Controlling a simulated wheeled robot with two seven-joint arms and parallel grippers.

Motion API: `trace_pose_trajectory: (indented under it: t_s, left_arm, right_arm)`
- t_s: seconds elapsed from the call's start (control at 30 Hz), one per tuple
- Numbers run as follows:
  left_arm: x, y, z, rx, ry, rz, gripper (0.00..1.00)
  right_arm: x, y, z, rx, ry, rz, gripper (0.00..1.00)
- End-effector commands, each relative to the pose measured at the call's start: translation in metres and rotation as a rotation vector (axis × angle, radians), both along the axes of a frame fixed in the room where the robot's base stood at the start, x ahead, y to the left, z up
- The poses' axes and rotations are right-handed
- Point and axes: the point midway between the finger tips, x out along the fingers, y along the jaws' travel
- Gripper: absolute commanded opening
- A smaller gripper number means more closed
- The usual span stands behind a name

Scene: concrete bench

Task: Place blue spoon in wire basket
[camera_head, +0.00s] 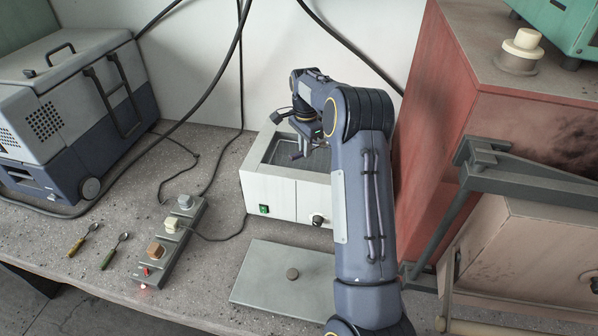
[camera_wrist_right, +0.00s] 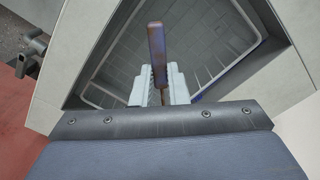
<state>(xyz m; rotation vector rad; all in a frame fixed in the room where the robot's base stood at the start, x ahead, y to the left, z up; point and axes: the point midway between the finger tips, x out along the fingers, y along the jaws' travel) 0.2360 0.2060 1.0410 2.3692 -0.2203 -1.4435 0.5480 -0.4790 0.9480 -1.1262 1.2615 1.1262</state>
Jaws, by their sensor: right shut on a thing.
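My right gripper (camera_head: 297,152) reaches down over the open tank of the white box (camera_head: 262,192). In the right wrist view the gripper (camera_wrist_right: 160,95) is shut on the blue spoon (camera_wrist_right: 156,48), whose handle shows worn bluish and brown and sticks up between the fingers. The spoon's lower end is hidden by the gripper. The wire basket (camera_wrist_right: 103,93) sits inside the tank, below and around the held spoon. I cannot tell whether the spoon touches the basket. My left gripper is not in view.
A flat grey lid (camera_head: 265,280) lies in front of the white box. Two spoons, yellow-handled (camera_head: 78,245) and green-handled (camera_head: 110,258), lie at left beside a power strip (camera_head: 175,240). A red cabinet (camera_head: 425,130) stands close on the right.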

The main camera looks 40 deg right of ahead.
Motion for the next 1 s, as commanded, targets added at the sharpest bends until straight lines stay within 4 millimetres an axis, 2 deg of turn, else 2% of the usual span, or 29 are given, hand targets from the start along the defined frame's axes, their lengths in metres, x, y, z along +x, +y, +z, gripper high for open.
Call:
trace_pose_trajectory:
  t_s: [0.1,0.2,0.37,0.6,0.97,1.0]
  left_arm:
    - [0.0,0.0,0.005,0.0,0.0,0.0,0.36]
    - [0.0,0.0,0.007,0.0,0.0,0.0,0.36]
    - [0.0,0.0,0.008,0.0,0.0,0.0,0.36]
    - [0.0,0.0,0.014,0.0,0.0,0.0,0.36]
    - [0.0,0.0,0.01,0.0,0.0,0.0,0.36]
    - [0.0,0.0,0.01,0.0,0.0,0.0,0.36]
  right_arm:
    - [-0.001,0.0,-0.023,0.002,0.005,0.0,0.0]
    - [-0.001,0.0,-0.037,0.001,0.003,0.0,0.0]
    - [0.0,0.0,-0.049,0.0,0.001,0.001,0.0]
    - [-0.001,0.001,-0.08,0.002,0.003,0.001,0.0]
    - [0.0,0.001,-0.086,0.0,0.0,0.002,0.0]
    - [0.0,0.0,-0.086,0.0,0.0,0.001,0.15]
